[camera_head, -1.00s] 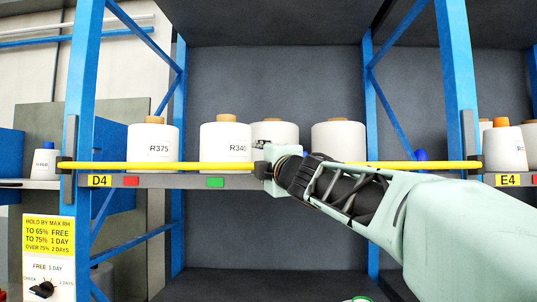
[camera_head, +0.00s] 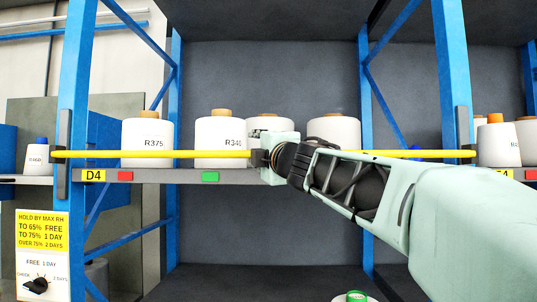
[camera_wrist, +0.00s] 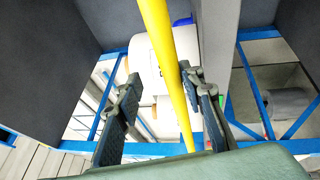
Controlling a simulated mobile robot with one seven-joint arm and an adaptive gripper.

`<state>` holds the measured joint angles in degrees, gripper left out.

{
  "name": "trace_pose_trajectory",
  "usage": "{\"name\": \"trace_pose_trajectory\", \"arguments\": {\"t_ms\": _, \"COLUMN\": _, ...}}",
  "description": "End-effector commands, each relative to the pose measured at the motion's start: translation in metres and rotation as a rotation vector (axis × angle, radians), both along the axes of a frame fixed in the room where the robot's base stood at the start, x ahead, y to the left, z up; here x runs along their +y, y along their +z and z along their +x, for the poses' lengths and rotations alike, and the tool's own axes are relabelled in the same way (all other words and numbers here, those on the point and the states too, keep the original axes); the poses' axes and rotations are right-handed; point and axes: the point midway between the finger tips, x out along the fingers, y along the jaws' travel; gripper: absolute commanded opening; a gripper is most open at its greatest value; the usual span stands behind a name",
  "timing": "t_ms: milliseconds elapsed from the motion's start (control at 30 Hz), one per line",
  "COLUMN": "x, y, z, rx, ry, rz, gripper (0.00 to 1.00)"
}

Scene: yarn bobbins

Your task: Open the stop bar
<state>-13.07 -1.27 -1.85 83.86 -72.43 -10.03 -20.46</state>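The yellow stop bar (camera_head: 205,154) runs level across the front of the shelf, just above its edge, from the left post to the right post. My gripper (camera_head: 257,157) is at the middle of the bar. In the wrist view the bar (camera_wrist: 168,55) passes between the two fingers of my gripper (camera_wrist: 160,80), closer to the right finger. A wide gap shows between the fingers, so the gripper is open around the bar. Whether the right finger touches the bar cannot be told. The gripper hides part of the bar in the head view.
White bobbins R375 (camera_head: 148,147) and R340 (camera_head: 219,140) stand behind the bar, with another bobbin (camera_head: 335,131) to the right. Blue posts (camera_head: 76,100) (camera_head: 453,75) flank the bay. The grey shelf edge (camera_head: 150,176) carries a D4 label, with red and green tags.

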Motion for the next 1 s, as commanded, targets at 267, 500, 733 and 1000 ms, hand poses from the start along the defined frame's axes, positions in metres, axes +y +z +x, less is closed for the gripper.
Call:
{"name": "trace_pose_trajectory", "arguments": {"t_ms": 267, "x": -0.008, "y": 0.001, "z": -0.021, "rx": -0.007, "ry": 0.001, "rz": 0.003, "gripper": 0.32}}
{"name": "trace_pose_trajectory", "arguments": {"t_ms": 500, "x": -0.013, "y": -0.003, "z": -0.037, "rx": -0.007, "ry": 0.002, "rz": 0.003, "gripper": 0.32}}
{"name": "trace_pose_trajectory", "arguments": {"t_ms": 733, "x": -0.018, "y": -0.006, "z": -0.052, "rx": -0.007, "ry": 0.002, "rz": 0.002, "gripper": 0.32}}
{"name": "trace_pose_trajectory", "arguments": {"t_ms": 1000, "x": -0.025, "y": -0.009, "z": -0.069, "rx": -0.007, "ry": 0.001, "rz": 0.001, "gripper": 0.32}}
